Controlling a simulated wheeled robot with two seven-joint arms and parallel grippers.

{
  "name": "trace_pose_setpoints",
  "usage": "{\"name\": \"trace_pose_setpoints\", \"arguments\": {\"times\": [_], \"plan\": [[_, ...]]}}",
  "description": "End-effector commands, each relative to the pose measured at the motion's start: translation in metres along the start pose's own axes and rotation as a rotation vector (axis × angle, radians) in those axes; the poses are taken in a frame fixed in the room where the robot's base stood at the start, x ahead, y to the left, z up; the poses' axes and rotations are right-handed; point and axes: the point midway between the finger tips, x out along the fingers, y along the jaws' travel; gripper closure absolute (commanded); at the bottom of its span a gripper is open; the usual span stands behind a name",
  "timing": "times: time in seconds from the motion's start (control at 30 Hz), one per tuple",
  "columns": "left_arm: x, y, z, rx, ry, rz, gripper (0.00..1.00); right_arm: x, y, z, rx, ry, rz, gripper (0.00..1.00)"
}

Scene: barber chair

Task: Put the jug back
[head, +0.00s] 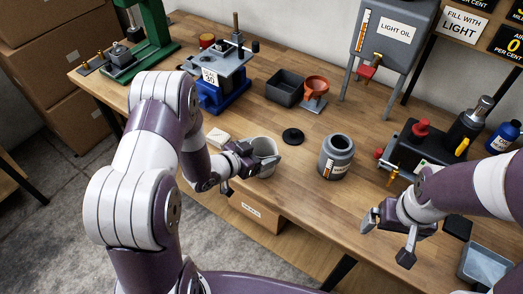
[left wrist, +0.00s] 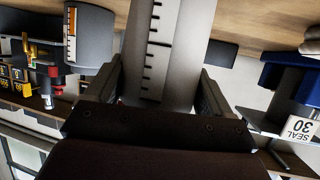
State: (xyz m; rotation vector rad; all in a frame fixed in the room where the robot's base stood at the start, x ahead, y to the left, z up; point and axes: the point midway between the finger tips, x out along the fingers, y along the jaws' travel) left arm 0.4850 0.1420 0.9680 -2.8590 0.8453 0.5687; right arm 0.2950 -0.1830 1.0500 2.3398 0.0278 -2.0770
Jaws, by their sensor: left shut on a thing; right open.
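The jug (head: 265,149) is a pale grey open-topped vessel near the bench's front edge. My left gripper (head: 259,161) is shut around its side. In the left wrist view, the jug (left wrist: 168,45) has black scale marks and stands between both fingers of my left gripper (left wrist: 158,92). The gripper hides part of the jug, and I cannot tell whether its base touches the bench. My right gripper (head: 391,232) is open and empty over the front right of the bench.
A grey open-mouthed canister (head: 337,158) stands right of the jug, with a black lid (head: 293,135) lying behind. A white block (head: 217,137) lies to its left. A dark tray (head: 285,88), red funnel (head: 316,86) and blue-based machine (head: 224,95) stand farther back. Bare wood surrounds the lid.

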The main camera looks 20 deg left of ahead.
Motion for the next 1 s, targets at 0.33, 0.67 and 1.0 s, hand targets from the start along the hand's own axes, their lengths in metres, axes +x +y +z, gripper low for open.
{"name": "trace_pose_setpoints", "arguments": {"times": [0.33,0.67,1.0], "plan": [[0.0,0.0,0.001,0.0,0.0,0.0,0.0,0.001,0.0,0.0,0.0,0.0,0.0,0.01],[-0.053,-0.002,-0.001,-0.001,0.001,-0.006,0.0,0.003,0.0,0.0,0.0,0.0,0.0,0.01],[-0.116,-0.001,-0.001,0.0,-0.003,-0.004,0.0,0.003,0.0,0.0,0.0,0.0,0.0,0.01]]}}
